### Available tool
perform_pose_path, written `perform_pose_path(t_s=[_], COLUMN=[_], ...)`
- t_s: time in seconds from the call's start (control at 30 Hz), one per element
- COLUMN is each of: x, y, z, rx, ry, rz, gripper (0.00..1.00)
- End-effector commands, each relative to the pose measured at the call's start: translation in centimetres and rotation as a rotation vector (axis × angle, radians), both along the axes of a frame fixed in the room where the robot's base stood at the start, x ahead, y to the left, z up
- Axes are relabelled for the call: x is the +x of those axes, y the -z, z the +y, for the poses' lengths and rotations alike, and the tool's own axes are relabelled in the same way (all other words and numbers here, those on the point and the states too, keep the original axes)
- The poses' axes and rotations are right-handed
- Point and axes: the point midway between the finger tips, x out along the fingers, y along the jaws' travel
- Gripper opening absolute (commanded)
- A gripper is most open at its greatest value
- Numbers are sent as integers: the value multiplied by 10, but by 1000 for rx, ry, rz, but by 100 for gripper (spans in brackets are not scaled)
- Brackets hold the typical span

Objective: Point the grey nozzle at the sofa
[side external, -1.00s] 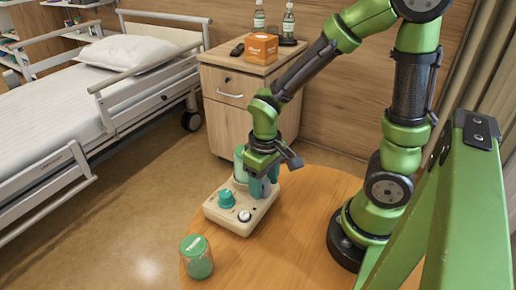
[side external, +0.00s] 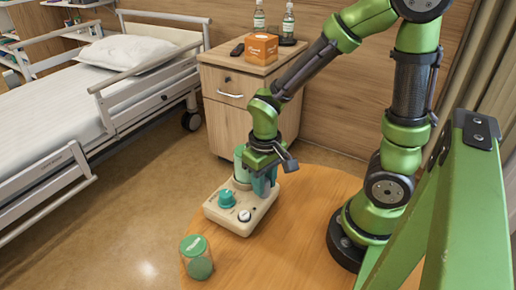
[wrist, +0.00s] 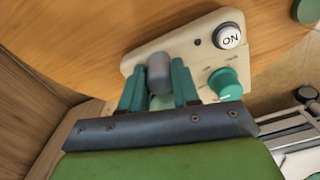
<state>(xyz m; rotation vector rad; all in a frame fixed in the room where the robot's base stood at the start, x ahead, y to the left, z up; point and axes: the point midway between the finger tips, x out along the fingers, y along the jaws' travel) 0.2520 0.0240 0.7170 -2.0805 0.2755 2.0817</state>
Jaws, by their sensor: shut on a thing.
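The beige device (side external: 224,213) stands on the round wooden table. It carries a teal knob (side external: 226,198) and a white button (side external: 244,215), which reads "ON" in the wrist view (wrist: 229,37). In the wrist view the grey nozzle (wrist: 159,72) stands at the device's edge, between my gripper's two teal fingers. No sofa is in view.
The wooden table (side external: 290,235) is clear to the right. A bed (side external: 60,110) and bedside cabinet (side external: 225,112) stand beyond.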

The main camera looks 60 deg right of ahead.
Motion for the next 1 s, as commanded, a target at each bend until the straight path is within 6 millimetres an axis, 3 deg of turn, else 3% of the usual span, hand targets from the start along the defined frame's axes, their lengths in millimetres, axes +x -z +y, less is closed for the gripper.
perform_pose_path(t_s=[0.07,0.1,0.27,0.67,0.77,1.0], x=[1,1,0,1,2,2], y=[-1,-1,0,-10,-26,-84], z=[0,0,0,0,0,0], rx=[0,0,1,0,1,0], ry=[0,0,-1,-3,-2,-1], rz=[-2,-2,-1,-5,-9,-10], gripper=[0,34,56,56,56,56])
